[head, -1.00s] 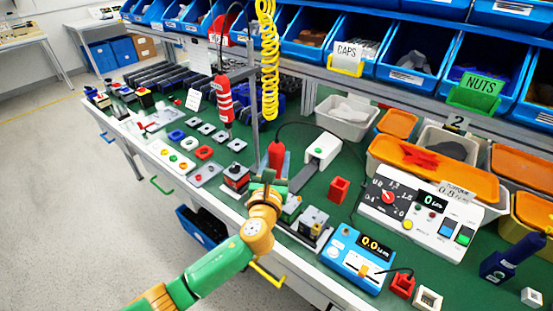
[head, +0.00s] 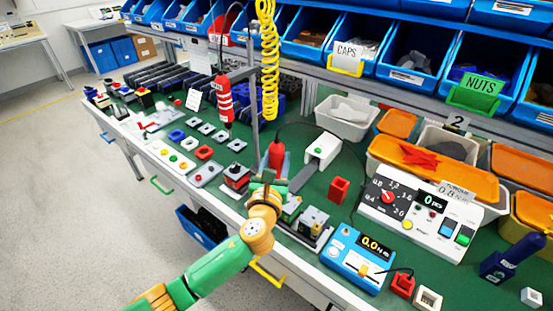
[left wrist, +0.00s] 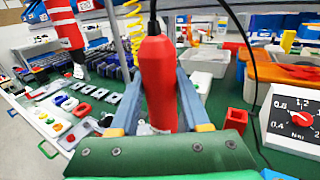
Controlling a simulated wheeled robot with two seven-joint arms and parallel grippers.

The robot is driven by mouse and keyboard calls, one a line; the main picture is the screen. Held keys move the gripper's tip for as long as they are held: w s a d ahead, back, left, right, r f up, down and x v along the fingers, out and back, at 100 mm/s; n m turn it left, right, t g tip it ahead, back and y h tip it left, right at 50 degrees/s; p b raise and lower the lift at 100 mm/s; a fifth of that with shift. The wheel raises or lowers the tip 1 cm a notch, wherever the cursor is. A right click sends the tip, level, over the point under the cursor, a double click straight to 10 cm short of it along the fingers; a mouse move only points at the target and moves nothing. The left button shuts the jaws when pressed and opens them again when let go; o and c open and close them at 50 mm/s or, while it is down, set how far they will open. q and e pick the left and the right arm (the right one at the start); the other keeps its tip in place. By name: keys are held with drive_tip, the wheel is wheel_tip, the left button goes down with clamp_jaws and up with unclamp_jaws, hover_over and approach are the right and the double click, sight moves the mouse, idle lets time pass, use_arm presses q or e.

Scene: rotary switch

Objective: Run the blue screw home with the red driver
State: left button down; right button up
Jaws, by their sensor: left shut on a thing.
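A plain red driver (head: 277,154) stands upright near the middle of the bench in the head view. My left gripper (head: 272,168) is around its lower part. In the left wrist view the red driver (left wrist: 160,85) fills the space between the two fingers of my left gripper (left wrist: 157,95), which is shut on it. A cable runs up from its top. I cannot make out the blue screw; the driver's tip and the place below it are hidden by my gripper and arm. My right gripper is not in view.
A red-and-white striped tool (head: 223,98) hangs to the left, near a yellow coiled hose (head: 269,60). A white-and-grey device (head: 321,150) is close right of the driver. A torque controller (head: 420,213) and a blue meter (head: 358,262) stand to the right.

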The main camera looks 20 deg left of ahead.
use_arm(q)
drive_tip(key=shift+f+b, duration=0.45)
drive_tip(key=shift+f, duration=0.1)
drive_tip(key=shift+s+f, duration=0.1)
drive_tip(key=shift+f, duration=0.3)
idle(3.2)
drive_tip(key=shift+r, duration=0.1)
wheel_tip(320, 180, up, 2)
drive_tip(key=p, duration=0.2)
drive_tip(key=shift+p, duration=0.3)
wheel_tip(320, 180, up, 3)
drive_tip(key=p, duration=0.2)
drive_tip(key=shift+f+p, duration=0.2)
drive_tip(key=shift+p, duration=0.15)
drive_tip(key=shift+f, duration=0.15)
